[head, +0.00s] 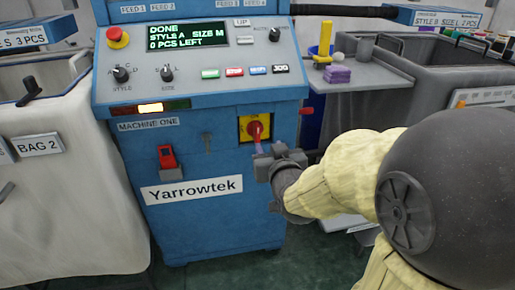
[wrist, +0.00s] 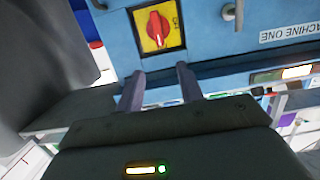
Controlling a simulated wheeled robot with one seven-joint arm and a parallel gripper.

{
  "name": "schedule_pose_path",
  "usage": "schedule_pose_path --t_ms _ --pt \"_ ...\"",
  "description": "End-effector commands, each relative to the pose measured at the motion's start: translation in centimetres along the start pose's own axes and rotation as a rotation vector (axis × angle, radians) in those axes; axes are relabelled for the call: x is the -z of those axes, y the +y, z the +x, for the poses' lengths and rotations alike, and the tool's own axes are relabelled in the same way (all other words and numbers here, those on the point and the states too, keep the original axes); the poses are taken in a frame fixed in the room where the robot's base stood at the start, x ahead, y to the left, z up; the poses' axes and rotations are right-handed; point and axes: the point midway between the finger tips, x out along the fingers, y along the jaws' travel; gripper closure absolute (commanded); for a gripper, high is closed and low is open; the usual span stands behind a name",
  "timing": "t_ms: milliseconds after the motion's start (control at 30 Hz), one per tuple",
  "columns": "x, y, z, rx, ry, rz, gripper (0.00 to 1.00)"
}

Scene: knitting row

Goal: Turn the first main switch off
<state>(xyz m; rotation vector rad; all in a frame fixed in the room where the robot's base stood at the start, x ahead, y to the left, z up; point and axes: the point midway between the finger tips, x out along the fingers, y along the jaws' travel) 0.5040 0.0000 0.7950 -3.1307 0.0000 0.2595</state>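The main switch is a red rotary knob on a yellow plate (head: 243,129) on the front of the blue machine labelled MACHINE ONE. In the wrist view the red knob (wrist: 158,27) shows with its grip bar roughly upright in the picture. My gripper (head: 262,150) is in front of the switch in the head view, just below the knob and partly covering the plate's lower edge. In the wrist view the two fingers of my gripper (wrist: 161,75) are apart with nothing between them, and the knob lies beyond their tips. They appear not to touch it.
The panel display (head: 187,36) reads DONE, STYLE A, SIZE M, 0 PCS LEFT. A red emergency button (head: 117,38) and a red-topped catch (head: 167,157) are nearby. A bag (head: 60,200) stands left; a grey side table (head: 365,75) stands right.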

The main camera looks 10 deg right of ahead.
Motion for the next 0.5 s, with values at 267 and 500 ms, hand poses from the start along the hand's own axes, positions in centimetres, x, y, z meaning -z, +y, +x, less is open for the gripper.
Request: schedule_pose_path --t_ms 267,500 --pt "-4.6 0.0 1.1 0.000 0.193 0.000 0.63" --pt "-7.3 0.0 1.1 0.000 0.359 0.000 0.63"
